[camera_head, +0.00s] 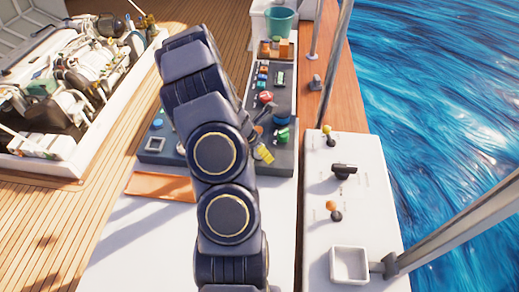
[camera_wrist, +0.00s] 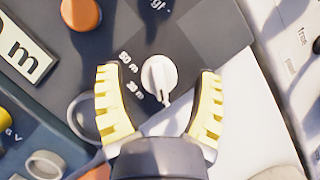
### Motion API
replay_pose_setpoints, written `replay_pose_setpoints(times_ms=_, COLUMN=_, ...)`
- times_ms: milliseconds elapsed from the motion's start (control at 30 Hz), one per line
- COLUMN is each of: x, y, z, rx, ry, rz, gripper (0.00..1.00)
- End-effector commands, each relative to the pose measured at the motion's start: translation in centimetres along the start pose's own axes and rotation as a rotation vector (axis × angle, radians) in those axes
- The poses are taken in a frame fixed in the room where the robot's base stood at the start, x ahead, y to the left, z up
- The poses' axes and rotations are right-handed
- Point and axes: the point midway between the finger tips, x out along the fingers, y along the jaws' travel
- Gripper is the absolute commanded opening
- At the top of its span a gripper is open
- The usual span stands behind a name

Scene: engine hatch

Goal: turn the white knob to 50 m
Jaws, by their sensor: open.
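The white knob (camera_wrist: 158,76) sits on a dark panel (camera_wrist: 205,30) in the wrist view, its raised grip running roughly up and down the picture. A "50 m" label (camera_wrist: 129,62) is printed at its upper left, with another metre label, hard to read, below that. My gripper (camera_wrist: 157,71) is open, with one yellow finger on each side of the knob and a visible gap to both. In the head view my gripper (camera_head: 264,155) shows only in part over the dark console (camera_head: 285,162), and I cannot make out the white knob there.
An orange knob (camera_wrist: 80,14), a plate ending in "m" (camera_wrist: 24,50) and a grey ring (camera_wrist: 84,117) lie left of the knob. In the head view, a white box with a black lever (camera_head: 343,170) stands at right, and an orange tray (camera_head: 160,187) lies left of my arm.

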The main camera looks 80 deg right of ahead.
Motion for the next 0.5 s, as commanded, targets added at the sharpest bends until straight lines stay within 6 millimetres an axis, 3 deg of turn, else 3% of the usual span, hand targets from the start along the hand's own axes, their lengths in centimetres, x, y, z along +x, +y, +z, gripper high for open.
replay_pose_setpoints(times_ms=367, x=0.51, y=0.08, z=-0.01, rx=0.002, ry=0.0, rz=0.003, gripper=0.66)
replay_pose_setpoints(times_ms=500, x=0.5, y=0.07, z=-0.02, rx=0.001, ry=0.0, rz=0.003, gripper=0.07)
